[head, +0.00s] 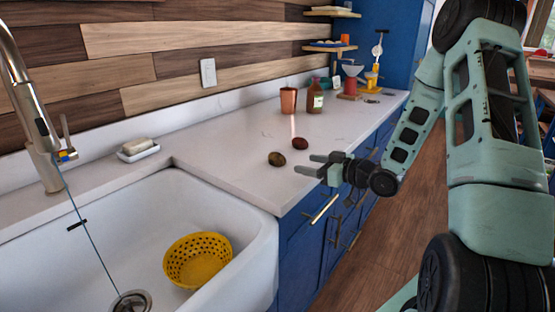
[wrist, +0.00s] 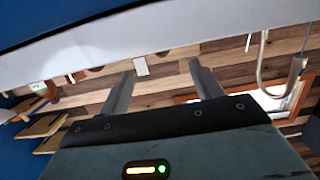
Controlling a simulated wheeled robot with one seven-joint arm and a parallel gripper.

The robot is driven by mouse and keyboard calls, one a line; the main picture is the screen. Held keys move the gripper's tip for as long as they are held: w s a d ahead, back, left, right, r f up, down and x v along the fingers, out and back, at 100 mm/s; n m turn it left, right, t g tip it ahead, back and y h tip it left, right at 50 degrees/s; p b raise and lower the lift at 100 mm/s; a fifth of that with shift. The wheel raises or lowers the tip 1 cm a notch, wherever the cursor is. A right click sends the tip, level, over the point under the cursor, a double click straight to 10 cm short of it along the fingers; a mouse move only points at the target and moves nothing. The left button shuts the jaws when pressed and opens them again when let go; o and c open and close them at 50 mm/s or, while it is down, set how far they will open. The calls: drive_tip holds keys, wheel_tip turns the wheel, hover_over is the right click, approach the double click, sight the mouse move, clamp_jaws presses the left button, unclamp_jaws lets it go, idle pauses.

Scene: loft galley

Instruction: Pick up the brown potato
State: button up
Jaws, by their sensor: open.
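The brown potato (head: 276,159) lies on the white counter to the right of the sink, a small olive-brown oval. A dark red round item (head: 300,143) lies a little behind it and to its right. My gripper (head: 304,164) is open and empty, just right of the potato in the head view, with its fingers pointing left towards it. In the wrist view, the two fingers (wrist: 161,62) are spread apart with nothing held. A small dark shape shows at the counter edge beyond them; I cannot tell whether it is the potato.
The white sink (head: 120,215) holds a yellow perforated basket (head: 197,262). A tap (head: 38,130) and a soap dish (head: 138,151) are on the left. A copper cup (head: 288,101), a brown bottle (head: 315,95) and a red grinder (head: 351,80) stand farther back.

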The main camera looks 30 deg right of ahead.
sight(284, 161)
drive_tip(key=p+x, duration=0.1)
drive_tip(key=x, duration=0.9)
drive_tip(key=shift+s+a+f, duration=0.1)
drive_tip(key=shift+s, duration=0.05)
drive_tip(key=c, duration=1.1)
